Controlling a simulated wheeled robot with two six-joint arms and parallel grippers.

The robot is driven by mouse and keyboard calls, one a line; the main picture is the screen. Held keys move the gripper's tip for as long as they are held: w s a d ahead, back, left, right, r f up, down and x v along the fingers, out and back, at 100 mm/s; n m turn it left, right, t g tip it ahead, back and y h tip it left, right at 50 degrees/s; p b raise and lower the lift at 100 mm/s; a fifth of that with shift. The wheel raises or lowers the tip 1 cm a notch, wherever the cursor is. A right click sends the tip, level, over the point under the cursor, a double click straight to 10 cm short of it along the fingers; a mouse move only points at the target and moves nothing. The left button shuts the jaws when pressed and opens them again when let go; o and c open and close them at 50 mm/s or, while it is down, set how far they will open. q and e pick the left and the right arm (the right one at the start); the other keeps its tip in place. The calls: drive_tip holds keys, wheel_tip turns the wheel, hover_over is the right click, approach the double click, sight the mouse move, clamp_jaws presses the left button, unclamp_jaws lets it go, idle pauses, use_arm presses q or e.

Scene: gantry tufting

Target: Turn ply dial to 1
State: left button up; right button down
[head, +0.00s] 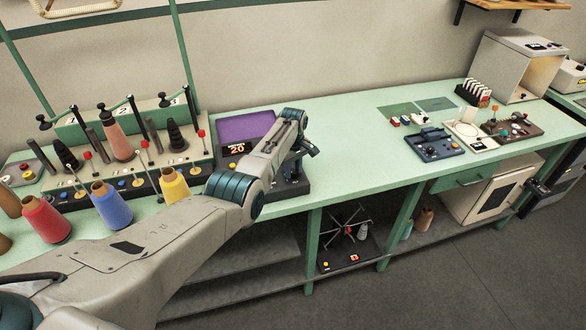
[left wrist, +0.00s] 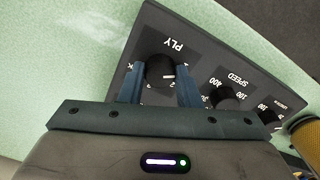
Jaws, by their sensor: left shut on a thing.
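The ply dial (left wrist: 160,70) is a round black knob with a white pointer line on a dark panel (left wrist: 205,58) marked PLY, upside down in the left wrist view. The fingers of my left gripper (left wrist: 160,85) are shut on the knob, one on each side. The pointer line points right in this view, toward the right finger; some of the scale digits are hidden by the fingers. In the head view my left gripper (head: 301,152) is over the dark control panel (head: 292,188), and my arm hides the dial. My right gripper is not in view.
The speed knob (left wrist: 224,97) and another knob (left wrist: 270,117) sit beside the dial. A display reading 20 (head: 237,149) and a purple mat (head: 245,126) are near the arm. Yarn cones, including a blue one (head: 111,204), stand left.

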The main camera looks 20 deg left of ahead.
sight(293, 171)
use_arm(q)
drive_tip(key=shift+r, duration=0.1)
idle(0.3)
drive_tip(key=o, duration=1)
wheel_tip(293, 171, up, 11)
drive_tip(key=shift+f+b, duration=0.15)
drive_tip(key=shift+b, duration=1.05)
drive_tip(key=shift+f, duration=0.1)
